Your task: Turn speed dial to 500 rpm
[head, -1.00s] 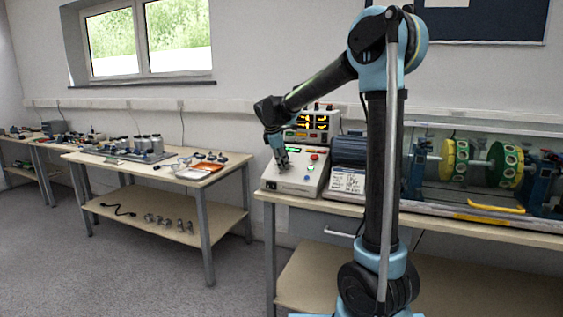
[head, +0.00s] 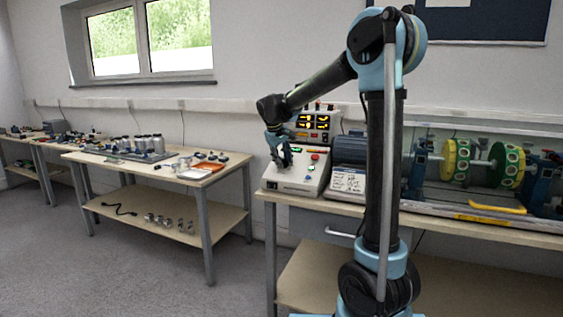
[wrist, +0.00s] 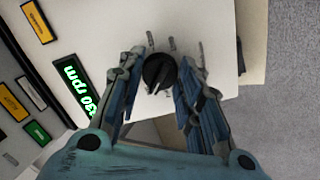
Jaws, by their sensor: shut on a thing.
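The black round speed dial (wrist: 158,70) is on the pale front panel of the control box (head: 300,183). In the wrist view my gripper (wrist: 165,62) has one finger on each side of the dial and is shut on it. In the head view my gripper (head: 285,163) reaches down to the left part of the box and hides the dial.
The box's upper panel (head: 321,121) has lit displays. A red button (head: 315,157) is to the right of my gripper. A dark motor (head: 349,150) and a cased rotor rig (head: 480,165) stand right of the box. Another workbench (head: 140,166) stands left.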

